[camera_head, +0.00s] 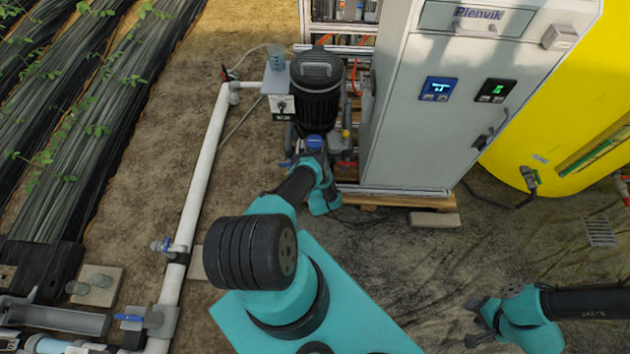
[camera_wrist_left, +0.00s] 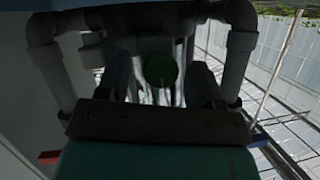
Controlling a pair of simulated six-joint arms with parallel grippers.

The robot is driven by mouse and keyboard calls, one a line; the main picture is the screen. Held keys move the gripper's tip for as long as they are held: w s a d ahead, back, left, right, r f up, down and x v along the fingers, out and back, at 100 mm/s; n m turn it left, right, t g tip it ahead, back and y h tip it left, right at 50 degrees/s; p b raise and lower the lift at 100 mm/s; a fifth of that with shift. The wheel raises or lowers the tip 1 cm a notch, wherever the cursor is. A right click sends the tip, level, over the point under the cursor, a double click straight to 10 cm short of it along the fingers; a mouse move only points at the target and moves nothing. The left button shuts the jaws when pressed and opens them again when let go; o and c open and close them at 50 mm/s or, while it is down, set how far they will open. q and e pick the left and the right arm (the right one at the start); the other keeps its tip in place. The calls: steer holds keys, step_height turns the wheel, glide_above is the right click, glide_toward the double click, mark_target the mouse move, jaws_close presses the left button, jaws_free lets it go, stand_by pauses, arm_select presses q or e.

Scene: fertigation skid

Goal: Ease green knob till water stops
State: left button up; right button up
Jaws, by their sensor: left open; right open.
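The green knob (camera_wrist_left: 161,69) is round and shows in the left wrist view between the two dark fingers of my left gripper (camera_wrist_left: 163,84). The fingers stand apart, one at each side of the knob, with gaps visible. Pale vertical streaks show around and below the knob; I cannot tell whether they are water or fittings. In the head view my left arm reaches to the foot of the black pump (camera_head: 315,85), and its fingertips and the green knob are hidden there. My right gripper (camera_head: 480,320) is open and empty above the ground at the lower right.
Grey pipes (camera_wrist_left: 240,60) frame the knob on both sides. The grey cabinet (camera_head: 415,130) stands right of the pump, with a yellow tank (camera_head: 545,135) beyond it. A white pipe (camera_head: 205,165) runs along the left. Bare ground (camera_head: 430,260) lies open in front of the cabinet.

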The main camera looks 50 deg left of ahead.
stand_by(0.3)
arm_select(q)
steer(key=c, duration=0.9)
